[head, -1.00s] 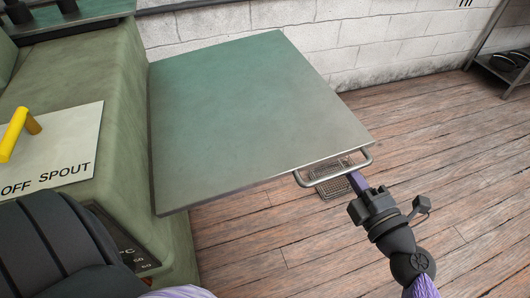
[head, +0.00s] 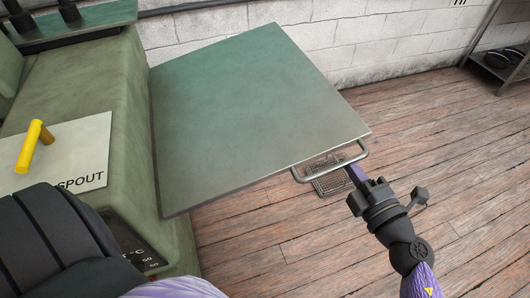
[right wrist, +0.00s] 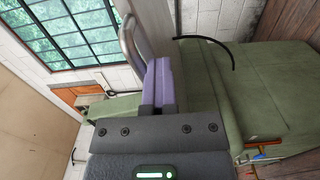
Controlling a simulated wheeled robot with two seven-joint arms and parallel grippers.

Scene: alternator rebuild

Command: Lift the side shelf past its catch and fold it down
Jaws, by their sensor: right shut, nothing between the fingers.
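The side shelf (head: 255,115) is a flat grey-green panel standing out from the green machine (head: 140,150) in the head view. It looks raised, near level. A metal bar handle (head: 335,172) runs along its outer front edge. The catch is hidden. My left gripper is out of view.
A yellow handle (head: 35,143) stands on a white plate (head: 75,160) lettered "SPOUT" on the machine. A floor grate (head: 330,184) lies below the shelf handle. A white block wall (head: 370,45) is behind. A metal rack (head: 500,70) stands far right. The wooden floor between is clear.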

